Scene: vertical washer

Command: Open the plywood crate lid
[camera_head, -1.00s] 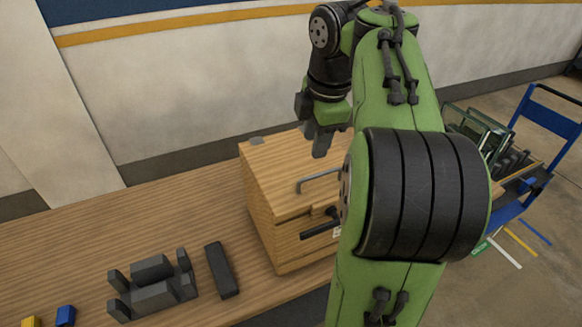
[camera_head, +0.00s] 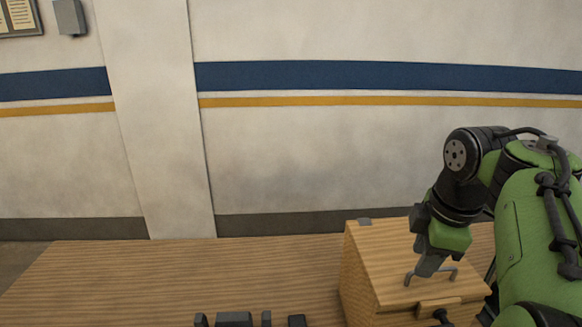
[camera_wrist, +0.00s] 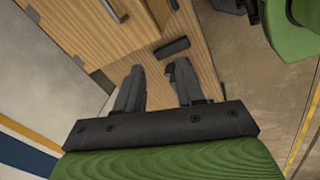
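The plywood crate (camera_head: 362,290) stands on the wooden table at the right of the head view. Its lid (camera_head: 385,250) looks shut, with a grey bar handle (camera_head: 448,277) on top. My gripper (camera_head: 428,268) points down over the lid, with its fingertips close to the handle in the head view; I cannot tell if they touch. In the wrist view my gripper (camera_wrist: 158,80) has its two fingers apart with nothing seen between them. There the crate lid (camera_wrist: 75,30) lies at the upper left, and part of the grey handle (camera_wrist: 116,11) shows beyond the fingertips.
A black-knobbed latch (camera_head: 441,315) is on the crate's front; its black lever also shows in the wrist view (camera_wrist: 172,47). Dark fixture parts (camera_head: 234,319) sit at the bottom edge. A wall stands behind.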

